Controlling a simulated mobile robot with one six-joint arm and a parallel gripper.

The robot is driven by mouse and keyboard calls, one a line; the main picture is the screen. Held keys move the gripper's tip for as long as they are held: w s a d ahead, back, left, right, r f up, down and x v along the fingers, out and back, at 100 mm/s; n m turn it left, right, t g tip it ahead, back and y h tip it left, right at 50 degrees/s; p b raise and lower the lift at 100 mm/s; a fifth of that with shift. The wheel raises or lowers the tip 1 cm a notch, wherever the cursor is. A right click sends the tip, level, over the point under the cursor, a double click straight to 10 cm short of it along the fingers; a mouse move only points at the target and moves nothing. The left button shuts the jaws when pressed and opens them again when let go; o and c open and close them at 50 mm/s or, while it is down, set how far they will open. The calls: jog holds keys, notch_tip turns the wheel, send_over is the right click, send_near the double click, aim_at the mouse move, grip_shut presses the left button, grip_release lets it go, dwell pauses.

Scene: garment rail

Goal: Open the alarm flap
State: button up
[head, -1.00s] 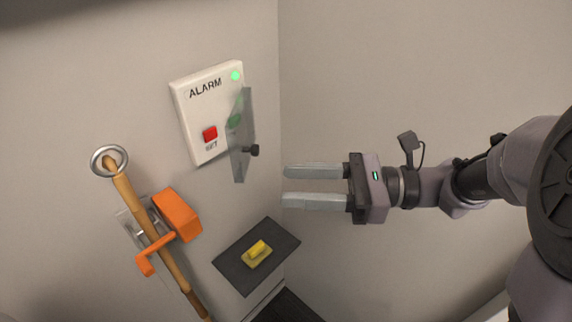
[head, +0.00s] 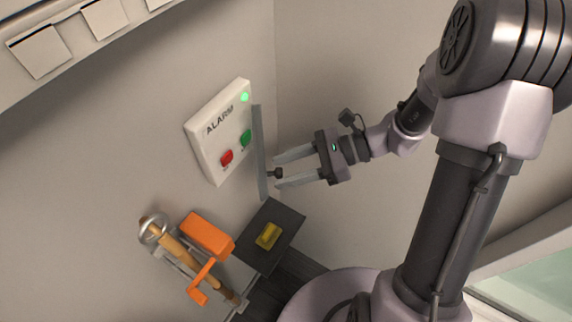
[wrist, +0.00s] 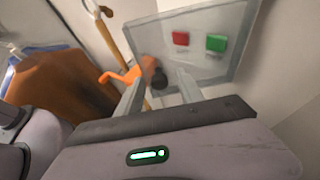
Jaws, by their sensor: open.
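The white alarm panel (head: 211,141) is on the wall, with a red button (head: 227,157), a green button (head: 246,138) and a lit green lamp (head: 244,97). Its clear flap (head: 259,150) stands out from the panel's right edge, swung open, and is seen nearly edge-on. The flap's dark knob (head: 275,173) points toward my gripper (head: 276,173). My gripper is open, with one finger on each side of the knob. In the wrist view the knob (wrist: 159,78) shows between the fingertips, and the buttons show through the flap (wrist: 196,42). Whether the fingers touch it is unclear.
Below the panel, a wooden rod (head: 195,263) with a metal ring leans by an orange bracket (head: 207,235). A dark plate with a yellow block (head: 268,236) lies below the flap.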

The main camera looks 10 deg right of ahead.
jog(key=shift+s+d+r, duration=0.1)
jog(key=shift+s+d, duration=0.1)
jog(key=shift+c, duration=0.6)
jog(key=shift+w+a, duration=0.15)
grip_shut()
dwell(0.4)
